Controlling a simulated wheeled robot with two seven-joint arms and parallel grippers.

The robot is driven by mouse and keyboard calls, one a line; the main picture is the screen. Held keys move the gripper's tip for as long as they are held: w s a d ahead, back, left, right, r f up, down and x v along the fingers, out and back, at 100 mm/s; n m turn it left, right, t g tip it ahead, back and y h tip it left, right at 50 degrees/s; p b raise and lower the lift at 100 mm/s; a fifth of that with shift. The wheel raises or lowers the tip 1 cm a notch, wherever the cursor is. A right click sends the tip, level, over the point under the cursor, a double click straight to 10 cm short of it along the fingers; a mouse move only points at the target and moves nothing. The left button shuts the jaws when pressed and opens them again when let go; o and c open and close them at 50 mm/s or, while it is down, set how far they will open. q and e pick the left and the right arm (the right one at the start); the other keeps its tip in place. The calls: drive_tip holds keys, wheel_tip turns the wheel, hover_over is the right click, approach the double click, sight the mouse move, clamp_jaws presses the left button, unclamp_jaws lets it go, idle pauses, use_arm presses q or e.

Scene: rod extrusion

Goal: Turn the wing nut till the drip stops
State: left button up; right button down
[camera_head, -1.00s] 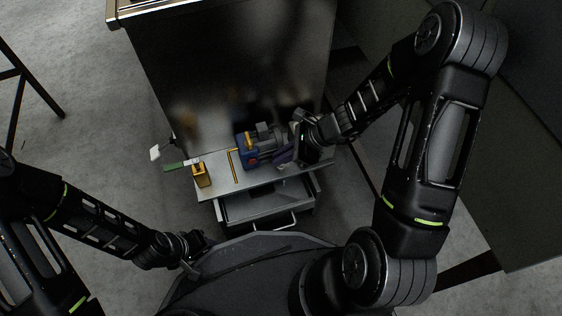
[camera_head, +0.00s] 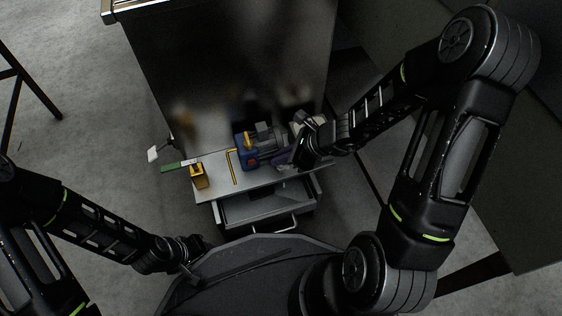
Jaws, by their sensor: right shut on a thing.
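A blue and grey motor-like machine (camera_head: 250,158) with a yellow part on top sits on the pale top of a small drawer cabinet. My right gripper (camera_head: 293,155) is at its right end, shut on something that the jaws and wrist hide. A purple piece (camera_head: 282,158) shows beside these jaws; I cannot tell if they touch it. I cannot make out the wing nut or any drip at this size. My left gripper (camera_head: 200,246) is low at the front left, apart from the cabinet; its fingers are too dark to read.
A drawer (camera_head: 262,207) stands open in front. A large dark metal panel (camera_head: 230,60) rises behind.

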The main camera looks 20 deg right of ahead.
use_arm(q)
drive_tip(key=shift+s, duration=0.35)
use_arm(e)
drive_tip(key=shift+m, duration=0.4)
drive_tip(key=shift+m+t+h, duration=0.6)
drive_tip(key=shift+m, duration=0.2)
drive_tip(key=shift+a+m, duration=0.1)
drive_tip(key=shift+m, duration=0.2)
drive_tip(key=shift+m+t+h, duration=0.3)
drive_tip(key=shift+m+h, duration=0.2)
drive_tip(key=shift+m, duration=0.4)
